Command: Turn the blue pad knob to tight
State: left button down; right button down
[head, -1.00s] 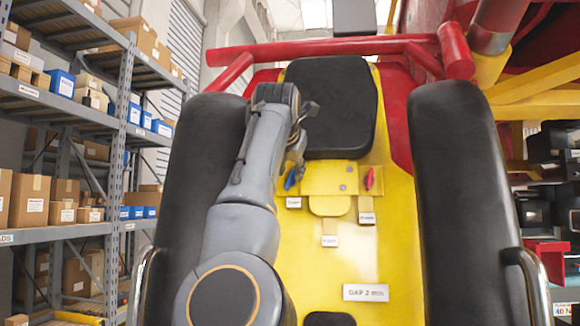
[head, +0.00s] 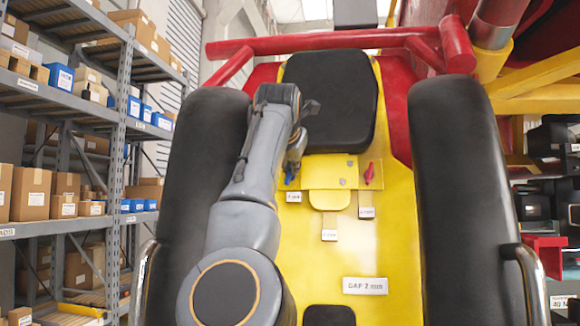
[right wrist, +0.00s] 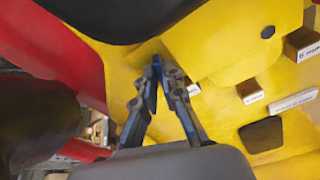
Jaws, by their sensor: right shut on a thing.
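The blue pad knob (head: 290,176) is at the left end of a yellow bracket (head: 330,170) on the seat's yellow panel, below the black headrest. Only part of it shows past my right gripper (head: 293,168), whose fingers are shut on it. In the right wrist view the blue knob (right wrist: 152,88) shows as a narrow blue strip at the fingers of my right gripper (right wrist: 161,74). The fingers hide most of it, and I cannot read its turned position. My left gripper is in neither view.
A red knob (head: 369,173) is at the bracket's right end. Small labels hang below, and a plate (head: 365,286) reads "GAP 2 mm". Black side pads (head: 195,170) (head: 465,200) flank the seat. The black headrest (head: 330,100) is close above the gripper.

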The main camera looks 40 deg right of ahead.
jog(key=shift+m, duration=0.3)
jog(key=shift+s+d+f+m+t+p, duration=0.1)
jog(key=shift+s+f+m+t, duration=0.2)
jog(key=shift+m, duration=1.75)
jog(key=shift+w+f+m+t+p, duration=0.15)
jog(key=shift+m+t, duration=0.3)
jog(key=shift+m, duration=1.65)
jog(key=shift+s+d+f+m+t+p, duration=0.1)
jog(key=shift+s+f+m+t, duration=0.2)
jog(key=shift+m, duration=1.75)
jog(key=c, duration=1.5)
grip_release()
jog(key=shift+r, duration=0.1)
jog(key=shift+o, duration=0.2)
